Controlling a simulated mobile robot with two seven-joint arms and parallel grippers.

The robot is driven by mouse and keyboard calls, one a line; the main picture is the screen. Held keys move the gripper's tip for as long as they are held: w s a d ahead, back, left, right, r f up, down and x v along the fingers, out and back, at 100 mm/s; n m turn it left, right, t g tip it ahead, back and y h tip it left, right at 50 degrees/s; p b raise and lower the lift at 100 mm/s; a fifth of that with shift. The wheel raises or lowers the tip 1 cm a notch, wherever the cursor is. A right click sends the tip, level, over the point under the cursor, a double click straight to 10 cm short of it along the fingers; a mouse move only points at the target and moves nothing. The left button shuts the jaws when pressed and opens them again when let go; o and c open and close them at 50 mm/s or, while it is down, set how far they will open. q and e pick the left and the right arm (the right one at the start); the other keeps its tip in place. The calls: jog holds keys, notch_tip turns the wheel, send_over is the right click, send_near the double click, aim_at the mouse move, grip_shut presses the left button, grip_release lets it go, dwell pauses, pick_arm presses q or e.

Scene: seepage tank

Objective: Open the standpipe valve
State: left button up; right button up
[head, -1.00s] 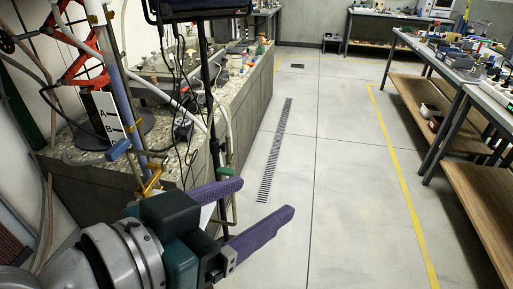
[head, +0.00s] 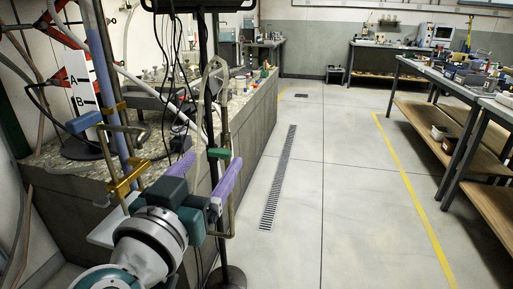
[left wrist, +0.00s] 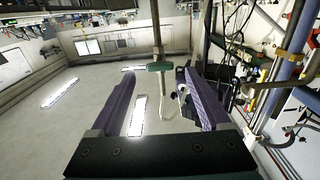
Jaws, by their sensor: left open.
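A green lever handle (head: 219,153) sits across a thin upright tan pipe (head: 225,120) at the tank's near corner. My left gripper (head: 214,158) is open, with one purple finger on each side of this handle in the head view. In the left wrist view, the green handle (left wrist: 159,67) shows between the fingertips of the open left gripper (left wrist: 160,74). Contact cannot be told. A blue handle (head: 84,122) and a brass fitting (head: 125,180) sit by the pale blue pipe (head: 103,65) at left. Which valve is the standpipe's is not labelled. My right gripper is out of view.
Open floor with a drain grate (head: 278,175) lies to the right, then workbenches (head: 455,80).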

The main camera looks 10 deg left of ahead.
aim_at(218, 154)
pick_arm(q)
jog(key=shift+w+d, duration=0.1)
jog(key=shift+w, duration=1.45)
jog(key=shift+c, duration=0.2)
grip_shut()
